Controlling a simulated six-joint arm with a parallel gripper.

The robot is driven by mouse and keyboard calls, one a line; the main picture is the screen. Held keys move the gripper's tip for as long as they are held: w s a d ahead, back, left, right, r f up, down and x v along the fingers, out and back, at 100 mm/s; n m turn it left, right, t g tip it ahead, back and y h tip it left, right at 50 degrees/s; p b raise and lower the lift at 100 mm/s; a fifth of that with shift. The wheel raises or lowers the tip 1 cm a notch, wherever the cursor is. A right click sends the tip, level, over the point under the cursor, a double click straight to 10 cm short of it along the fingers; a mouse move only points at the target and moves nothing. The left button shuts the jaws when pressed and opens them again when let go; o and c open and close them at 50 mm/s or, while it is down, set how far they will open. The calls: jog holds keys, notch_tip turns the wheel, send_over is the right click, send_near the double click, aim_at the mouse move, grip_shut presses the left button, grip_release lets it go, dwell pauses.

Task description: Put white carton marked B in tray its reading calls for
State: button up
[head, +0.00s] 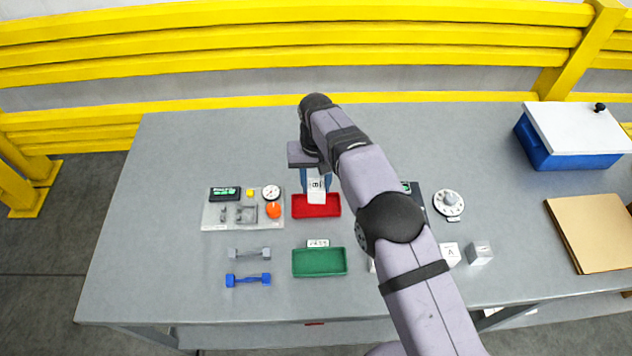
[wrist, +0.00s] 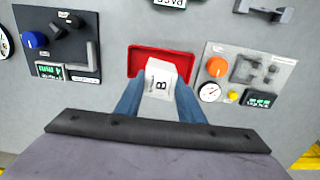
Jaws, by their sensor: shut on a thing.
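My gripper (head: 316,184) is shut on the white carton marked B (wrist: 159,82), with a blue finger on each side of it. In the wrist view, my gripper (wrist: 157,98) holds the carton in front of the red tray (wrist: 147,51). In the head view, the carton (head: 316,190) overlaps the back part of the red tray (head: 328,212); its exact height above it is unclear. The green tray (head: 320,263) is nearer the front edge, with a small label (head: 318,243) behind it. Display readings are too small to make out surely.
A light instrument panel (head: 243,209) stands left of the red tray. A dark panel (wrist: 62,45) is partly hidden by my arm in the head view. A carton marked A (head: 449,254), another pale block (head: 480,253), dumbbell-shaped pieces (head: 248,280) and a blue cooler (head: 572,145) lie around.

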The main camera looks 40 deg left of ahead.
jog(key=shift+f+b, duration=1.45)
jog(key=shift+f, duration=1.1)
jog(key=o, duration=1.1)
jog(key=shift+r, duration=0.2)
jog(key=shift+r+p, duration=3.4)
jog(key=shift+r, duration=1.45)
